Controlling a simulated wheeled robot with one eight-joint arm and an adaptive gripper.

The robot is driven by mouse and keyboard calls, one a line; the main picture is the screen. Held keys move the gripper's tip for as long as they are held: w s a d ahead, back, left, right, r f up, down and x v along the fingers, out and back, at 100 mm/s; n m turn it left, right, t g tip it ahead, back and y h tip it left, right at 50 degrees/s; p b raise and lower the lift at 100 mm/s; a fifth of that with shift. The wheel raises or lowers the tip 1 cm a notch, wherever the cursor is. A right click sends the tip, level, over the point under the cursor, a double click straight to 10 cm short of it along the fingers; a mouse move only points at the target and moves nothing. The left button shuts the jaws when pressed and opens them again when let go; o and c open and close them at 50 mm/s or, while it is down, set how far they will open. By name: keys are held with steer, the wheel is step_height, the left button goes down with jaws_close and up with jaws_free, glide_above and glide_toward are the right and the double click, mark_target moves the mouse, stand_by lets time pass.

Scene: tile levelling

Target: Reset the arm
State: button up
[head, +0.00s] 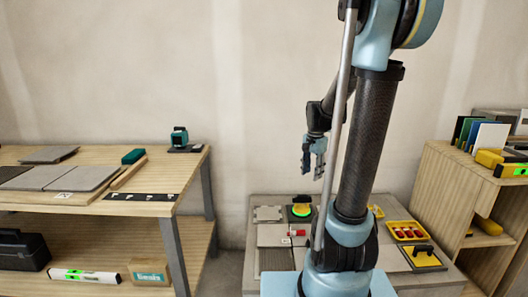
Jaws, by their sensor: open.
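My gripper (314,158) hangs at the end of my arm, in the middle of the head view. It is open and points down. It is in the air in front of the wall, above the low tile platform (262,202), and nothing shows between its fingers. My own arm links and column cover much of the platform's middle and right.
A wooden workbench (140,207) with grey tiles (40,177) and a teal device (180,138) stands at left. A wooden shelf (450,190) stands at right.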

steer(key=s+f+n, duration=0.2)
steer(key=s+n, duration=0.3)
steer(key=s, duration=0.7)
steer(key=s+f+n+t, duration=0.1)
steer(key=s+f+n, duration=0.2)
steer(key=s, duration=0.9)
steer(key=shift+a+n, duration=0.15)
steer(key=shift+n, duration=0.75)
steer(key=shift+w+f, duration=0.15)
steer(key=shift+w, duration=0.3)
